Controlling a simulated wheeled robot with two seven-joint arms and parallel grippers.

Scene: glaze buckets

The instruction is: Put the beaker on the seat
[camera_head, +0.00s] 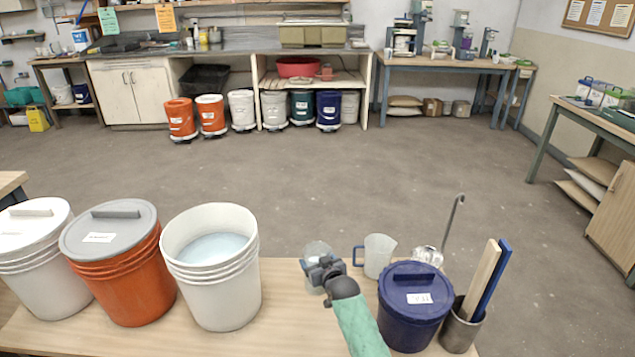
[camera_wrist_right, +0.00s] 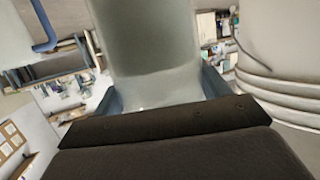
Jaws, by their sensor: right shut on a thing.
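My right gripper (camera_head: 322,271) is shut on a clear, pale beaker (camera_head: 317,249) over the front table, right of the open white bucket. In the right wrist view the beaker (camera_wrist_right: 152,50) stands between the two blue-grey fingers, and its lower end meets the dark gripper body in the picture. My gripper and wrist hide part of the beaker in the head view. I cannot tell whether it touches the table. I cannot make out a clear seat for it in either view. My left gripper is not in view.
The open white bucket (camera_head: 211,280) holds pale liquid. A blue-handled jug (camera_head: 378,257), a blue lidded bucket (camera_head: 411,315), a glass object (camera_head: 427,256) and a metal pot (camera_head: 460,328) with paddles crowd the right. Lidded orange (camera_head: 130,285) and white (camera_head: 30,262) buckets stand left.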

